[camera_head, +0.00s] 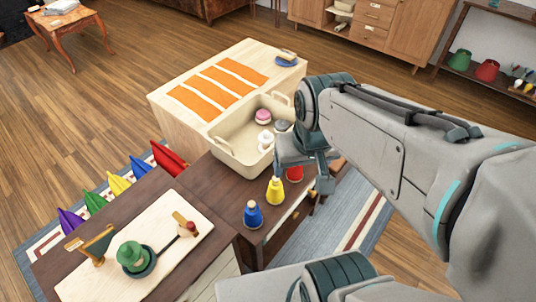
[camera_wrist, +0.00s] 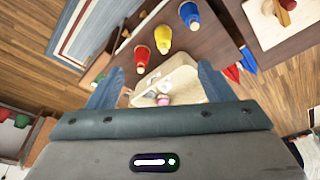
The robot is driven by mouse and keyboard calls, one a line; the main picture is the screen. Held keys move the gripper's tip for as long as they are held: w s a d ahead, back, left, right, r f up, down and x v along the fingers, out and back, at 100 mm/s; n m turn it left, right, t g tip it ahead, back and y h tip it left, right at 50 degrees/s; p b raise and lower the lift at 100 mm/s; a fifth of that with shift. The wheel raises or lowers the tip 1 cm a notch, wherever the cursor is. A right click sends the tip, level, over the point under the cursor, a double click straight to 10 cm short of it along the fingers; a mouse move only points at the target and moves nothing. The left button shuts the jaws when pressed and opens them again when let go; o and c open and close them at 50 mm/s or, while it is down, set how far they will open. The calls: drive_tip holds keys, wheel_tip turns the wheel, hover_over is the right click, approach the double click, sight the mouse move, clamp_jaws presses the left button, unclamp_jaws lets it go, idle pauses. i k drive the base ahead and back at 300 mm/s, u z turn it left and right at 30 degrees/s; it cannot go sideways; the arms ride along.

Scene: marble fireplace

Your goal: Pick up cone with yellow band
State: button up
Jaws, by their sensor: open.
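The yellow cone (camera_head: 275,191) stands upright on a dark wooden table (camera_head: 232,184), its tip tan. It stands between a blue cone (camera_head: 253,215) and a red cone (camera_head: 295,173) in a row. In the wrist view the yellow cone (camera_wrist: 163,40) is again the middle one, between the red cone (camera_wrist: 142,56) and the blue cone (camera_wrist: 188,14). My gripper (camera_wrist: 160,85) is open and empty, its fingers spread apart. In the head view my gripper (camera_head: 303,172) hangs near the red cone and partly covers the view behind it. I cannot tell its exact height above the cones.
A beige bin (camera_head: 236,152) holding several round items stands behind the cones. A light table (camera_head: 165,97) with orange strips (camera_head: 218,83) is farther back. A board (camera_head: 185,262) with a green hat (camera_head: 132,254) lies at the front left. Striped rug and wooden floor surround the tables.

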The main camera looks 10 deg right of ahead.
sight(275, 195)
drive_tip(key=u, duration=1.45)
drive_tip(key=k, duration=1)
drive_tip(key=z, duration=1.05)
drive_tip(key=i, duration=1)
drive_tip(key=u, duration=0.3)
